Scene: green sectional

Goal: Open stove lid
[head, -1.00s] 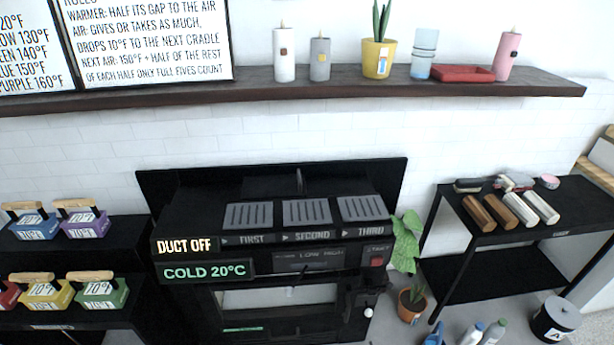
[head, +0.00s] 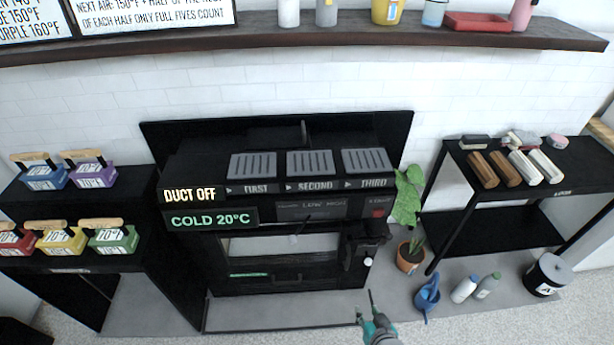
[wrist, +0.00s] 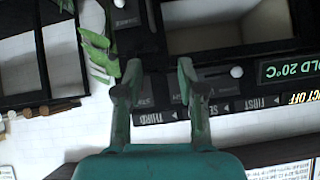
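The black stove (head: 290,205) stands at the middle of the head view. Its front door has a glass window (head: 285,243), and the door looks shut. A latch with a white knob (head: 368,262) is at the door's right side; the knob also shows at the top of the wrist view (wrist: 119,3). My teal gripper (head: 364,303) is open and empty, in front of and below the latch in the head view. In the wrist view my gripper (wrist: 158,73) has its fingers apart before the stove front, seen upside down. A second white knob (wrist: 236,72) on a lever shows right of the fingers.
A plant (head: 411,255), a blue watering can (head: 427,294) and bottles (head: 464,289) stand on the floor to the right. A black bin (head: 548,275) and rack (head: 510,232) are farther right. Floor before the stove is clear.

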